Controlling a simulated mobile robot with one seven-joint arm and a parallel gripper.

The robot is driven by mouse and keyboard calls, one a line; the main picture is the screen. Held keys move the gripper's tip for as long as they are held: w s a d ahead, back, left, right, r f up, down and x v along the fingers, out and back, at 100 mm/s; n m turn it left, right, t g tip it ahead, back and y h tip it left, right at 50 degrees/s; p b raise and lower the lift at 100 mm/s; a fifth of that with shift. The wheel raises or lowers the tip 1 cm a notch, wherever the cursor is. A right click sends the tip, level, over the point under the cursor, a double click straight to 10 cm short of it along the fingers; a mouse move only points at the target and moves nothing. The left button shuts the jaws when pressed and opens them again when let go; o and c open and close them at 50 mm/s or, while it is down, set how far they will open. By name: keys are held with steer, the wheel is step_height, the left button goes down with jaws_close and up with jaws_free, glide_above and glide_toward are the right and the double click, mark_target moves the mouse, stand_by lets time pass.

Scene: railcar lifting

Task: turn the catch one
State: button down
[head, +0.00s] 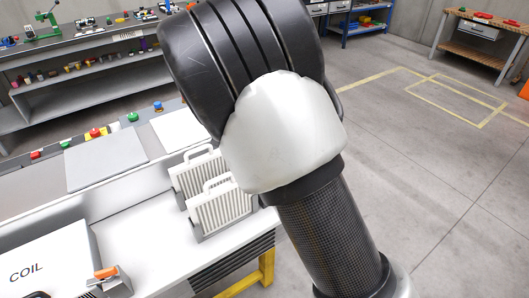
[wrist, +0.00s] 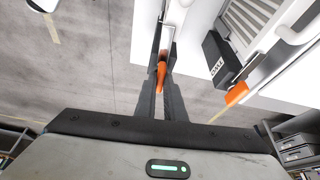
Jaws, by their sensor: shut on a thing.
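In the wrist view an orange catch handle (wrist: 161,77) lies between the two dark fingers of my gripper (wrist: 162,88), which is shut on it. The handle joins a metal rod at the edge of a white panel. A second orange catch handle (wrist: 236,94) sits to the right, beside a dark block, apart from my fingers. I cannot read which one is labelled catch one. In the head view my gripper is hidden behind my arm. An orange-topped catch (head: 106,272) shows there on a grey bracket beside the white COIL box (head: 48,262).
In the head view, two white ribbed racks (head: 222,209) stand on the light bench (head: 150,240), close to my arm. A grey plate (head: 105,158) lies behind, near coloured push buttons. Open concrete floor (head: 430,150) is to the right.

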steer(key=shift+m+g, duration=0.3)
steer(key=shift+m, duration=0.3)
steer(key=c, duration=1.8)
jaws_free()
steer(key=shift+c, duration=0.2)
steer(key=v, duration=1.7)
steer(key=shift+a+p, duration=0.25)
steer(key=shift+p, duration=0.15)
steer(key=shift+s+r, duration=0.1)
steer(key=shift+r, duration=0.05)
